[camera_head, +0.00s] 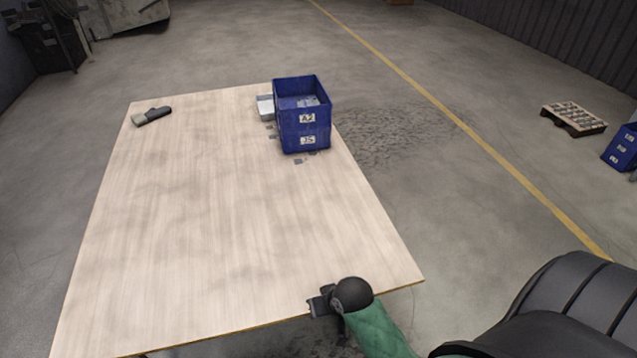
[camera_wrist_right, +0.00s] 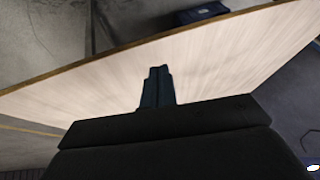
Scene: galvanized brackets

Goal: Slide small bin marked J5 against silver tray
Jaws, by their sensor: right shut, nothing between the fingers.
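Two blue bins are stacked near the table's far right edge. The lower bin's label seems to read J5 (camera_head: 292,144); the upper bin's label seems to read A2 (camera_head: 291,118). The silver tray (camera_head: 264,113) is just left of the stack, partly hidden behind it, so I cannot tell whether they touch. My right gripper (camera_head: 318,304) is at the table's near edge, far from the bins, shut and empty. Its closed fingers show in the right wrist view (camera_wrist_right: 158,76), with a blue bin (camera_wrist_right: 203,12) beyond. My left gripper is out of view.
The wooden table (camera_head: 200,220) is mostly clear between my right gripper and the bins. A brush (camera_head: 150,116) lies at its far left corner. Small grey metal pieces (camera_head: 299,161) lie by the stack. A pallet (camera_head: 573,119) and more blue bins (camera_head: 623,147) stand on the floor at right.

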